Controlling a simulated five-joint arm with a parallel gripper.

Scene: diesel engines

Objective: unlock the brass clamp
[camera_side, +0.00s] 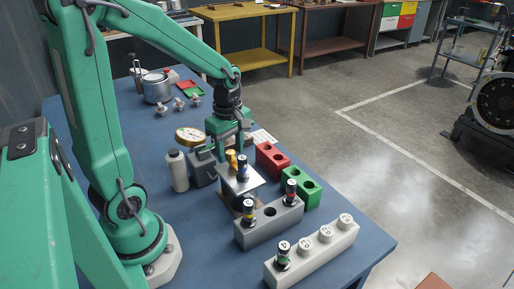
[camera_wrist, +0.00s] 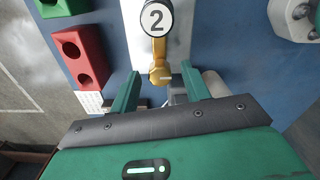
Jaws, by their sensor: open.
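The brass clamp (camera_wrist: 160,62) is a short yellow bar with a knobbed end, next to the injector marked 2 (camera_wrist: 156,16). In the side view the clamp (camera_side: 231,157) shows as a small yellow piece beside that injector (camera_side: 242,172), above a bright metal block (camera_side: 238,188). My gripper (camera_wrist: 162,80) is open, its green fingers apart on either side of the clamp's knobbed end, with no contact visible. In the side view my gripper (camera_side: 234,146) is just above and behind the clamp, partly hiding the area. I cannot tell how far above the clamp the fingertips are.
A red block (camera_side: 271,158) and a green block (camera_side: 301,186) with holes stand to the right. A grey holder (camera_side: 268,224) and a pale rack (camera_side: 312,255) stand in front.

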